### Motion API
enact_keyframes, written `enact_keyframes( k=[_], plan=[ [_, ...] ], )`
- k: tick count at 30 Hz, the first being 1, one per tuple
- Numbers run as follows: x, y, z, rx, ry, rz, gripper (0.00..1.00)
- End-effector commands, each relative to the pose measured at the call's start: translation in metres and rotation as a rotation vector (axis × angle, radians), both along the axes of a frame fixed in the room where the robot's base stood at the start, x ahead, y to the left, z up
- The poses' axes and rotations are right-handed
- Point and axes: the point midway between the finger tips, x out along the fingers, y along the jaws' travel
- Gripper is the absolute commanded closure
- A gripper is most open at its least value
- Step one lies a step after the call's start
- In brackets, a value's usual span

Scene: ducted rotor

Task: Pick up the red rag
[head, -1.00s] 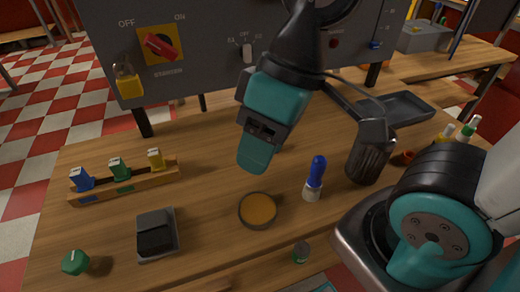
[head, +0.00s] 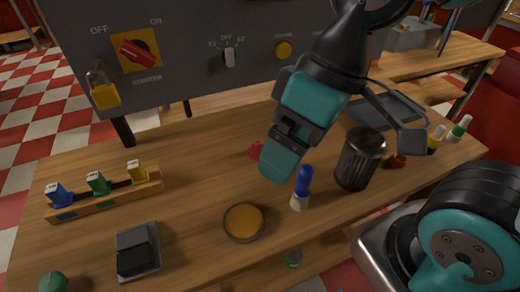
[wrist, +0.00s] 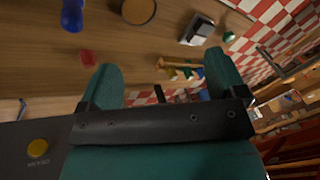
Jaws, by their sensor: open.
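A small red thing, likely the red rag (head: 256,149), lies on the wooden table just left of my gripper (head: 278,163) in the head view, partly hidden by it. It also shows in the wrist view as a small red patch (wrist: 88,57), just outside the left finger. In the wrist view my gripper (wrist: 160,66) has its two teal fingers wide apart with nothing between them. It hangs above the table, apart from the red thing.
A blue-handled tool (head: 302,188), a dark ribbed cup (head: 360,160) and a round dish of orange stuff (head: 244,222) stand nearby. A wooden rack (head: 105,198) with coloured pieces is at left. A grey control panel (head: 190,60) rises behind the table.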

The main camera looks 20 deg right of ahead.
Motion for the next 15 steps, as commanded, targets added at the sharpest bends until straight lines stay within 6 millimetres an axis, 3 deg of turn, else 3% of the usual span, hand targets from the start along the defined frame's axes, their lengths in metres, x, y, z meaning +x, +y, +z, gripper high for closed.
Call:
enact_keyframes(
  k=[11,15],
  plan=[
    [0.002,0.000,0.001,-0.002,-0.004,0.009,0.07],
    [0.028,-0.003,0.004,-0.027,-0.044,0.123,0.07]
  ],
)
